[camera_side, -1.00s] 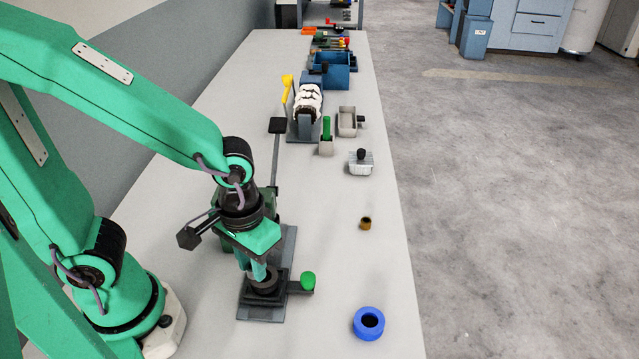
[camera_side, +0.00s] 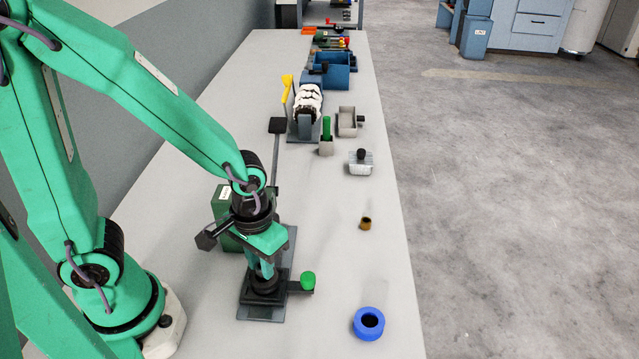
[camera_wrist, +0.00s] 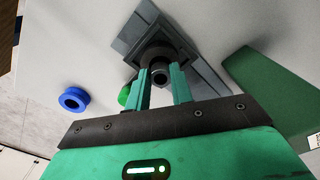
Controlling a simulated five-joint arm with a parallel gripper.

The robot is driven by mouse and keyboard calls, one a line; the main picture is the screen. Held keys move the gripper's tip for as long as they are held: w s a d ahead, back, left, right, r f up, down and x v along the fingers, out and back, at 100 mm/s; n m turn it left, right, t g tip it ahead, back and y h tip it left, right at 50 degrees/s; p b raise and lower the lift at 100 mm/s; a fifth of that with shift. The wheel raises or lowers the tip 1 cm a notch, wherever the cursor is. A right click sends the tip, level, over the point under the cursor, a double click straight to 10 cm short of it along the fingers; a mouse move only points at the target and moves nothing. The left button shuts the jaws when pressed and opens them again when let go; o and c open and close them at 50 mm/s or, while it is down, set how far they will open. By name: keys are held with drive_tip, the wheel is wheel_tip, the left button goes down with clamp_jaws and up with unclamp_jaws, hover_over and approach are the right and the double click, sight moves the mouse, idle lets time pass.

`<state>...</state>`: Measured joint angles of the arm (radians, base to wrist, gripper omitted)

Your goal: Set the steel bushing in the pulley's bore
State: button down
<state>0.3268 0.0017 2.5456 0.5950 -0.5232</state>
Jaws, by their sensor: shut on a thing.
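The pulley (camera_side: 266,287) is a dark round part on a black block of the bench fixture in the side view. In the wrist view the pulley (camera_wrist: 168,47) shows as a dark ring beyond my fingertips. My gripper (camera_side: 265,268) is over the pulley, pointing down. In the wrist view my gripper (camera_wrist: 160,85) is shut on a small dark grey cylinder, the steel bushing (camera_wrist: 159,76). The bushing's near end faces the camera, in line with the pulley's middle. Its far end and the bore are hidden, so I cannot tell whether it is inside.
A green knob (camera_side: 308,280) sits at the fixture's right. A blue ring (camera_side: 368,323) and a small brass bushing (camera_side: 366,223) lie to the right. A green box (camera_side: 224,206) stands behind my gripper. Bins and tools line the far bench; open bench surrounds the ring.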

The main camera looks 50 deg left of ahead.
drive_tip(key=shift+f, duration=0.95)
drive_tip(key=c, duration=1.3)
unclamp_jaws()
drive_tip(key=shift+s, duration=0.1)
drive_tip(key=shift+o, duration=0.3)
wheel_tip(320, 180, up, 12)
drive_tip(key=shift+r, duration=0.1)
drive_tip(key=a+r+m+t, duration=0.2)
drive_tip(key=a+r+t, duration=0.3)
drive_tip(key=a+r, duration=0.2)
drive_tip(key=shift+s+a+r+t, duration=0.3)
drive_tip(key=shift+a+r, duration=0.1)
drive_tip(key=shift+r, duration=0.2)
